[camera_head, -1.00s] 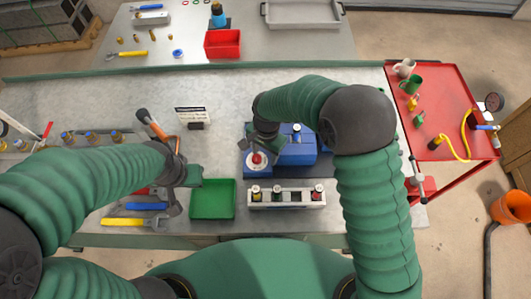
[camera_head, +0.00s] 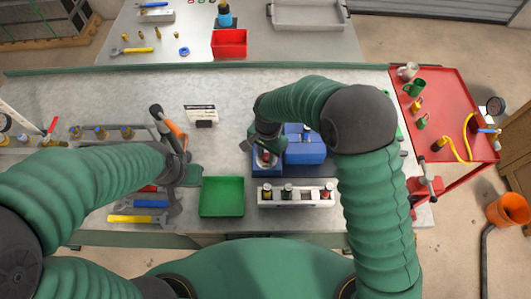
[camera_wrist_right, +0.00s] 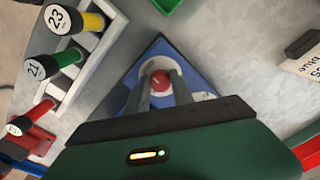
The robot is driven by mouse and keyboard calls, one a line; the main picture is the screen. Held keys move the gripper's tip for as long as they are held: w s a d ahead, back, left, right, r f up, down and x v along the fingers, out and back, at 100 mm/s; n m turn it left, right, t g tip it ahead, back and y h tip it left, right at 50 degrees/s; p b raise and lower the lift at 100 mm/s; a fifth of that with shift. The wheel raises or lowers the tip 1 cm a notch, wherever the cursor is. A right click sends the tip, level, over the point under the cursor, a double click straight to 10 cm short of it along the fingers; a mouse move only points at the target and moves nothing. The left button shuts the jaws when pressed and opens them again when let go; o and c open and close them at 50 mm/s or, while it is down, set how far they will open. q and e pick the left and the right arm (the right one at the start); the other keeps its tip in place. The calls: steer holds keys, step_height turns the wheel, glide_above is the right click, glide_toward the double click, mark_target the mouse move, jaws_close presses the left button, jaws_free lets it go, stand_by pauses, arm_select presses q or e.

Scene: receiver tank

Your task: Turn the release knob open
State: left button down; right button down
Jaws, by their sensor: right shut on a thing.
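The release knob is a small red round knob (camera_wrist_right: 161,80) on a white disc on a blue base (camera_head: 263,171). My right gripper (camera_head: 264,154) is over it in the head view and hides most of it. In the right wrist view the two fingers (camera_wrist_right: 160,92) stand on either side of the knob, shut on it. My left gripper (camera_head: 188,172) is at the left, beside a hammer-like tool with an orange handle (camera_head: 172,128); its jaws are not clear.
A blue box (camera_head: 305,149) stands right of the knob base. A rack of several numbered plugs (camera_head: 297,203) lies in front of it. A green tray (camera_head: 222,197) is to the left.

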steer(key=shift+w+d+r, duration=0.15)
steer(key=shift+w, duration=0.1)
steer(key=shift+n, duration=0.3)
steer(key=shift+n+p, duration=0.4)
steer(key=shift+n, duration=0.5)
steer(key=n, duration=0.2)
steer(key=shift+w+r+n+p, duration=0.1)
steer(key=shift+n+p, duration=0.2)
steer(key=n, duration=0.3)
steer(key=shift+n+p, duration=0.3)
steer(key=shift+p, duration=0.1)
steer(key=n+p, duration=0.1)
steer(key=n, duration=0.3)
steer(key=shift+n, duration=0.3)
arm_select(q)
steer(key=r, duration=0.4)
steer(key=shift+d+r+p, duration=0.1)
steer(key=shift+d+p, duration=0.2)
steer(key=shift+p, duration=0.1)
arm_select(e)
steer(key=n, duration=0.4)
steer(key=shift+n, duration=0.4)
